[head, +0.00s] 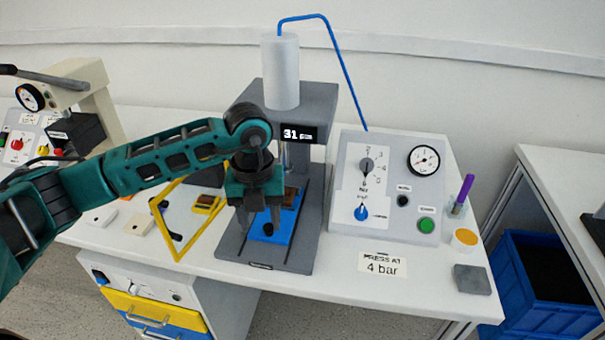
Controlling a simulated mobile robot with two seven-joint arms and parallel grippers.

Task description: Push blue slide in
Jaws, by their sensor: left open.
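The blue slide (280,228) lies on the grey base of the press (307,103), below the press column. A dark knob (268,229) sits at its front end, and a brown piece (290,196) rests on its rear part. My left gripper (258,226) hangs pointing down over the slide's front left part, with its fingers apart and nothing seen between them but the slide and knob behind. It hides part of the slide. I cannot tell whether a finger touches the knob. My right gripper is not in view.
A control box (386,225) with a gauge, dials and a green button stands right of the press. A yellow frame (183,247) lies to the left. A "PRESS AT 4 bar" label (384,263), a grey block (472,280) and a purple pen (463,190) are at right.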

